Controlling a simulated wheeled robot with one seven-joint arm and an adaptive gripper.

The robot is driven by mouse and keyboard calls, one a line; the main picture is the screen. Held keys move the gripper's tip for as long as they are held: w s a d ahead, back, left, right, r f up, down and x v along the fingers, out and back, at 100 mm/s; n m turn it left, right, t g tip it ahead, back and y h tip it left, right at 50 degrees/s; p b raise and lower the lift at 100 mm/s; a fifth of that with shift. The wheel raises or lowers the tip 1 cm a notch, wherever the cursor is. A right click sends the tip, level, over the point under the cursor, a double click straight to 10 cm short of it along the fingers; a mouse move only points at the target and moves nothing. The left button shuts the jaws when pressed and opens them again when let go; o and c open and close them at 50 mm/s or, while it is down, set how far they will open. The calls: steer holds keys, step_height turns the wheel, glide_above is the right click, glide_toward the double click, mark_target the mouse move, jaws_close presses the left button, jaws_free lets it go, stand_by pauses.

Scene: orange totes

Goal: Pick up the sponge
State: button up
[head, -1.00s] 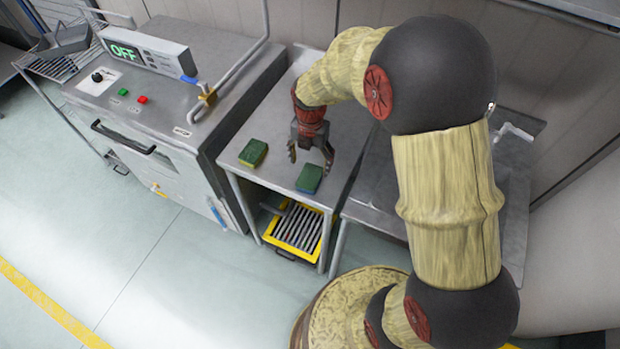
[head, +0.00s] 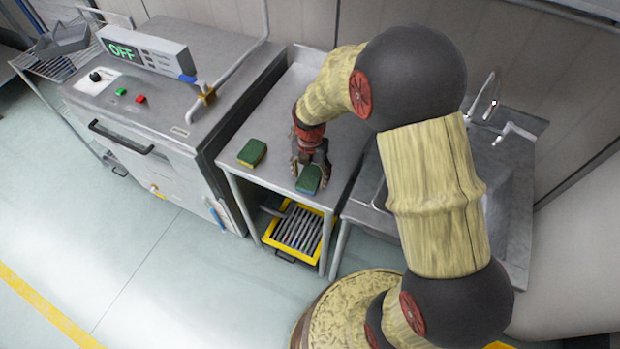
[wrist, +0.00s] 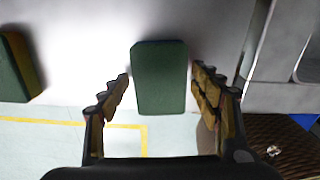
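Two green sponges with yellow undersides lie on the metal table (head: 285,108). The right sponge (head: 308,181) is near the table's front edge, and my gripper (head: 310,176) is right above or around it. In the wrist view this sponge (wrist: 160,78) lies between the two open fingers of my gripper (wrist: 160,85), with a gap visible on each side. The left sponge (head: 252,153) lies apart from the gripper; part of it shows at the left edge of the wrist view (wrist: 17,68). I cannot tell the exact height of the fingertips over the table.
A steel machine with an OFF display (head: 145,52) stands left of the table. A sink unit with a faucet (head: 510,133) stands on the right. A yellow tray (head: 270,232) with a dark rack sits on the shelf below. Open floor lies in front.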

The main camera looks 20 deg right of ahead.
mark_target(310, 177)
steer(key=c, duration=0.5)
steer(key=shift+r, duration=0.65)
step_height(310, 177, up, 3)
steer(key=shift+s+f+p, duration=0.15)
steer(key=shift+f+p, duration=0.05)
steer(key=shift+p, duration=0.5)
steer(key=s+r+p, duration=0.1)
steer(key=s+r, duration=0.2)
steer(key=s, duration=0.1)
steer(key=s+r+p, duration=0.1)
steer(key=s+r, duration=0.2)
steer(key=s, duration=0.2)
steer(key=s+r, duration=0.3)
steer(key=s, duration=0.1)
steer(key=shift+s+p, duration=0.4)
steer(key=shift+o, duration=0.4)
steer(key=shift+c, duration=1.2)
